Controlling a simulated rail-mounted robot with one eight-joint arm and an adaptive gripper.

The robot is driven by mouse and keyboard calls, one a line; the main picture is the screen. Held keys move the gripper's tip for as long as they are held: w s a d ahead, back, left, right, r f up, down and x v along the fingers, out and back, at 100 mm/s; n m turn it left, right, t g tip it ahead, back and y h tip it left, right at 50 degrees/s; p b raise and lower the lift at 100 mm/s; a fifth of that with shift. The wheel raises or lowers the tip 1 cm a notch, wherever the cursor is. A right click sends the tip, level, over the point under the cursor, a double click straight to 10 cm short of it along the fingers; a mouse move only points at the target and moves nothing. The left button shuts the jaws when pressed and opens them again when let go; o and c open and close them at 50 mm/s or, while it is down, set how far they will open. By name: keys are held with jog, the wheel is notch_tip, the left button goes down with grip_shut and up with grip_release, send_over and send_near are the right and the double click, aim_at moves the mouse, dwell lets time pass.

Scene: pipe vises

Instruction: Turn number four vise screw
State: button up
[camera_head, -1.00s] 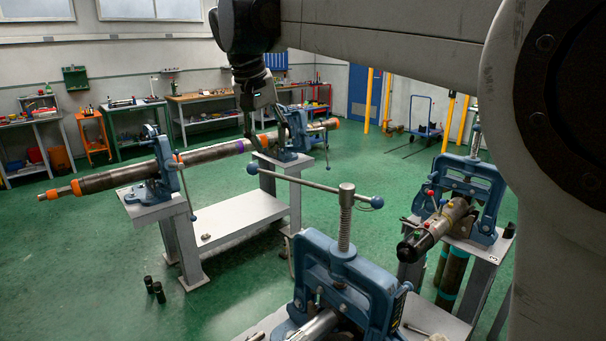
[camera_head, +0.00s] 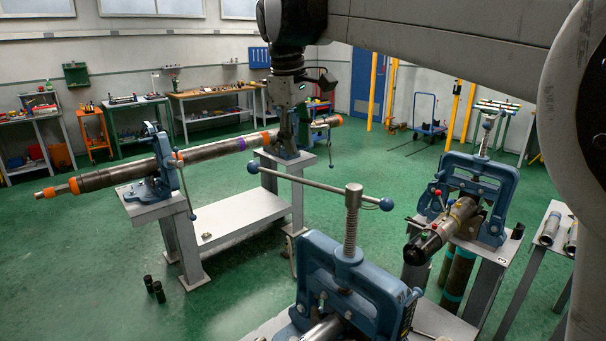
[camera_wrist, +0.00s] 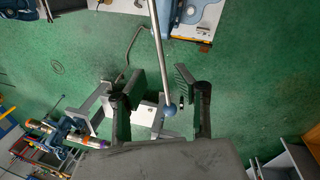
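The nearest blue pipe vise (camera_head: 350,275) stands at the bottom middle of the head view, with an upright threaded screw (camera_head: 351,235) and a long crossbar handle (camera_head: 318,185) with blue ball ends. I cannot read a number four on it. My gripper (camera_head: 289,145) hangs pointing down, left of the screw, over the back vise in the picture. In the wrist view my gripper (camera_wrist: 162,108) is open, its fingers spread apart. A grey bar (camera_wrist: 160,55) with a blue ball end (camera_wrist: 170,110) shows between them, apart from both fingers; its depth is unclear.
A long pipe (camera_head: 120,175) lies in two vises on a grey stand (camera_head: 245,212) behind. Another blue vise (camera_head: 478,195) holds a pipe at the right, on a stand marked 3. Two dark cylinders (camera_head: 153,288) stand on the open green floor at the left.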

aim_at(302, 179)
jog(key=f, duration=0.3)
jog(key=w+f, duration=0.1)
jog(key=f, duration=0.1)
jog(key=d+f, duration=0.1)
jog(key=f, duration=0.2)
jog(key=shift+w+f, duration=0.25)
jog(key=shift+f, duration=0.1)
grip_shut()
